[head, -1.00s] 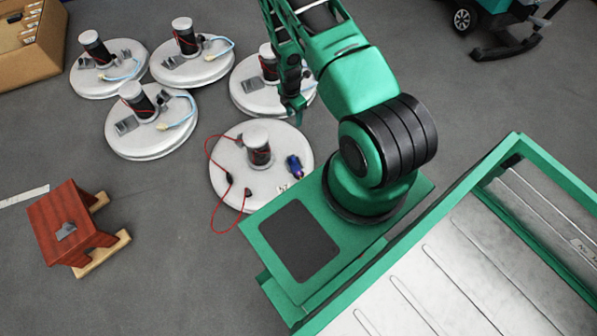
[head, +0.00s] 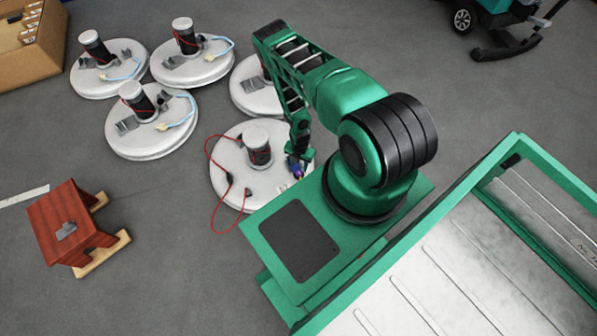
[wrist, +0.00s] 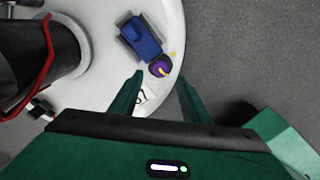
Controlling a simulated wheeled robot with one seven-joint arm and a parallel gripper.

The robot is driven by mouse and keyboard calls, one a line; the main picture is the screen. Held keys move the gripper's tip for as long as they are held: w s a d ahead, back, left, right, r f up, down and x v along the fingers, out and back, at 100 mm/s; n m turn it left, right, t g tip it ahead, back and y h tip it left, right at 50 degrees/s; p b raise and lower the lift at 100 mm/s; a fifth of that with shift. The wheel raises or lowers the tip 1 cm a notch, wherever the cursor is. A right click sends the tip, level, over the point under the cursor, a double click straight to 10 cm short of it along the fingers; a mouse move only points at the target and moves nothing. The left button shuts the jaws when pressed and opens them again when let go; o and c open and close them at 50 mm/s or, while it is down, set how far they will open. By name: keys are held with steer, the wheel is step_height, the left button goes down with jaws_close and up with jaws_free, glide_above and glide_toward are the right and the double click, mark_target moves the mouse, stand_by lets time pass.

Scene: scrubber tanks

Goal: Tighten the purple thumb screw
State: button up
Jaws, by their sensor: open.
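The purple thumb screw (wrist: 160,69) shows in the wrist view at the end of a blue block (wrist: 140,38) on the nearest white tank disc (wrist: 95,98). A yellow mark is on the screw, and a small yellow mark lies beside it on the disc. My gripper (wrist: 158,82) is open and empty, its two green fingers spread on either side below the screw in the picture. The screw is apart from both fingers. In the head view my gripper (head: 297,160) is over the right part of the disc (head: 228,178) and partly hides the blue block and screw.
A dark cylinder with a red cable (head: 257,153) stands on the same disc, left of my gripper. Several similar white discs (head: 150,140) lie further back. A red-brown stool (head: 65,225) stands at left. Grey floor is clear between them.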

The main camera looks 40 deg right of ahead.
mark_target(299, 172)
steer(key=shift+f, duration=3.2)
steer(key=shift+c, duration=0.3)
steer(key=c, duration=1)
